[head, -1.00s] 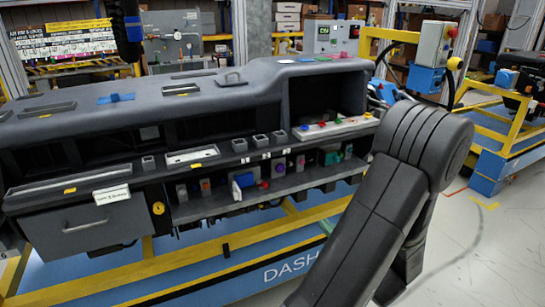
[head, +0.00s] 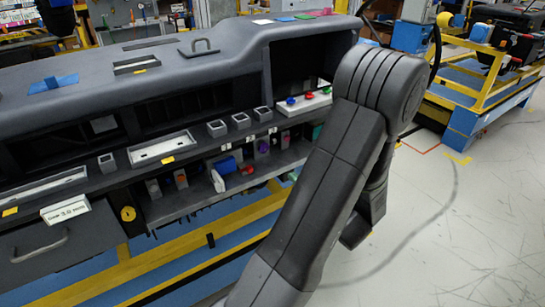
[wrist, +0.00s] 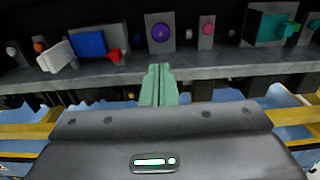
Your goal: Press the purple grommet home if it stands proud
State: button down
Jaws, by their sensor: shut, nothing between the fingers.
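The purple grommet (wrist: 161,33) is a round purple disc on the front of a grey upright block, on the shelf under the dashboard. It also shows small in the head view (head: 263,146). I cannot tell how far it stands out from its block. My gripper (wrist: 158,72) shows in the wrist view as pale green fingers, shut and empty. The fingertips are below the grommet in the picture, in front of the shelf edge, and apart from the grommet. In the head view my arm hides the gripper.
A blue block (wrist: 91,44) with a red knob (wrist: 114,55) stands left of the grommet. A pink-buttoned block (wrist: 206,31) and a teal block (wrist: 272,28) stand to the right. The grey shelf (wrist: 210,63) runs across beneath them. Clear floor (head: 450,225) lies right of the dashboard.

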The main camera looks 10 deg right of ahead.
aim_at(265, 148)
jog(key=p+x, duration=0.1)
jog(key=x, duration=1.2)
jog(key=shift+w+a, duration=0.15)
jog(key=shift+w, duration=0.3)
jog(key=shift+w+a+f, duration=0.15)
jog(key=shift+w+a, duration=0.1)
jog(key=shift+w, duration=0.4)
jog(key=shift+w+r+b, duration=0.15)
jog(key=shift+r+b, duration=0.15)
jog(key=shift+r, duration=0.1)
jog(key=shift+d, duration=0.1)
